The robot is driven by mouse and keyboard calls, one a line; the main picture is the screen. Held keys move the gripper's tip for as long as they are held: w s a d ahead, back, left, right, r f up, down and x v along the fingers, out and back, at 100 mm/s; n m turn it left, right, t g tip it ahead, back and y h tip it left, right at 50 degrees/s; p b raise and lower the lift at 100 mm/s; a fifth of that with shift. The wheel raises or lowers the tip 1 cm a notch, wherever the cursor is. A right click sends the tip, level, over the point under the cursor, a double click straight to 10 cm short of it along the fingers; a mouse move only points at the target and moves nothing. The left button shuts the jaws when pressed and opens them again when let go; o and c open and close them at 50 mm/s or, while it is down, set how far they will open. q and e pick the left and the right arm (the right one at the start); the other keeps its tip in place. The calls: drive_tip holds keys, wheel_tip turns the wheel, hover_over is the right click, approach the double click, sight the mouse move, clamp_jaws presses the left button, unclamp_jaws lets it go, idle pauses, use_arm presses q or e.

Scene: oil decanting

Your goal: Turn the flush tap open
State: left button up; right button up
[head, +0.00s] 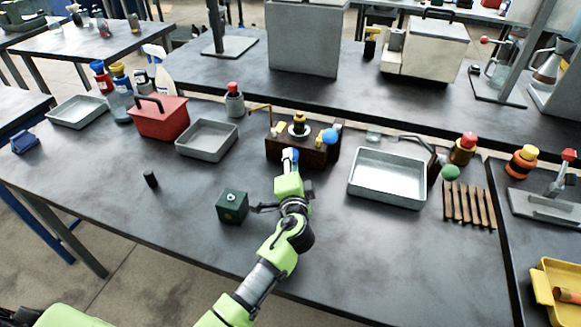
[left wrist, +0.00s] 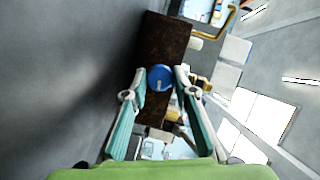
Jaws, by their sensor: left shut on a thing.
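A dark brown block (head: 312,157) with brass fittings and a bent brass spout stands at the back middle of the bench. A blue round knob (head: 289,155) is on the block's front face; it also shows in the left wrist view (left wrist: 160,78). A second blue ball (head: 330,136) sits at the block's upper right. No label shows which one is the flush tap. My left gripper (head: 289,163) reaches the front of the block, its two fingertips (left wrist: 158,80) shut on the front blue knob from both sides. My right gripper is in neither view.
A metal tray (head: 389,201) stands right of the block, another tray (head: 207,153) left of it, beside a red toolbox (head: 160,124). A small green box (head: 231,219) lies left of my arm. A wooden slatted rack (head: 469,228) lies at right. The bench front is mostly clear.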

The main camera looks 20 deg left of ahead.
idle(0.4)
use_arm(q)
drive_tip(key=o, duration=1.1)
drive_tip(key=v, duration=1.1)
drive_tip(key=shift+s+d, duration=0.25)
drive_tip(key=shift+s, duration=0.2)
